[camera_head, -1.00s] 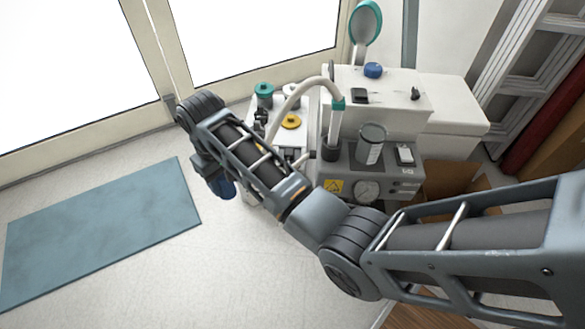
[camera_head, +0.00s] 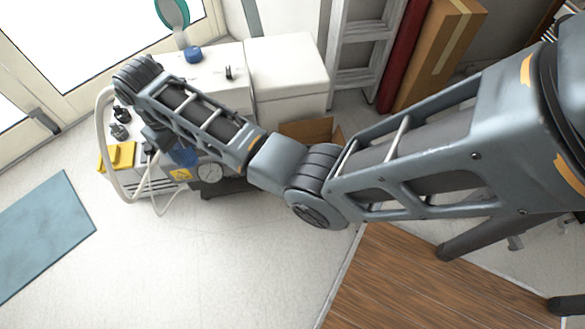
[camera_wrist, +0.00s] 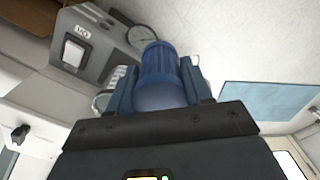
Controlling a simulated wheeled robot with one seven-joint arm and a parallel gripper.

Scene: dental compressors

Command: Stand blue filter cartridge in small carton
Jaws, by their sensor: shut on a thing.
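The blue filter cartridge (camera_wrist: 160,75) is ribbed and held between the fingers of my gripper (camera_wrist: 158,88) in the wrist view. In the head view part of the cartridge (camera_head: 184,157) shows below the end of my arm, in front of the compressor unit. My gripper is shut on it. An open brown carton (camera_head: 308,131) stands on the floor to the right of the unit, partly hidden behind my arm. My gripper is left of this carton and apart from it. The inside of the carton is mostly hidden.
The white and grey compressor unit (camera_head: 210,72) has a gauge (camera_head: 209,172), a hose (camera_head: 108,150) and a blue knob (camera_head: 193,54). A ladder (camera_head: 357,55), a red roll (camera_head: 401,55) and a tall carton (camera_head: 440,50) stand behind. The floor in front is clear.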

